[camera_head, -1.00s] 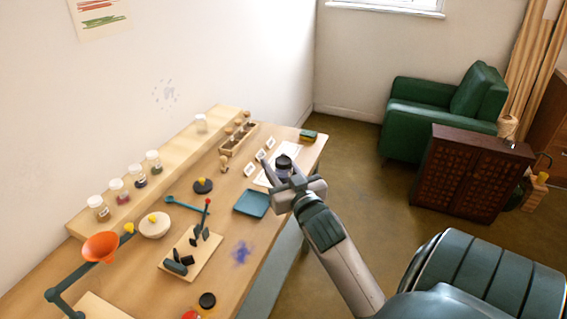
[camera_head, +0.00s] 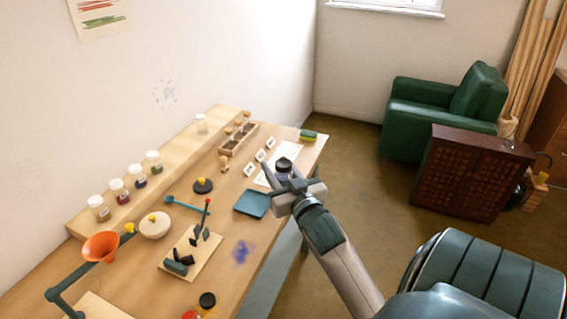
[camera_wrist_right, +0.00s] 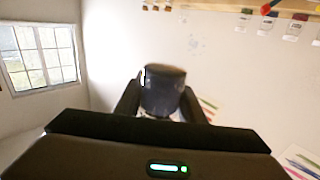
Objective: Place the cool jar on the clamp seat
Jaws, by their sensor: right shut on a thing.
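A small jar with a dark lid (camera_head: 284,163) is held between the fingers of my right gripper (camera_head: 283,176), over the white sheet near the table's right end. In the right wrist view the dark jar (camera_wrist_right: 163,90) sits between both fingers, roughly upright. I cannot tell its height above the table. The clamp stands on a wooden board (camera_head: 207,262) at the table's front middle, with black jaws (camera_head: 184,256) and a red-tipped lever (camera_head: 207,204). No jar stands in the clamp. My left gripper is not in view.
A blue tray (camera_head: 252,204) lies between the jar and the clamp board. A blue powder stain (camera_head: 241,252) is right of the board. Lidded jars line the back shelf (camera_head: 180,178). Small cards (camera_head: 260,155) stand behind the gripper.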

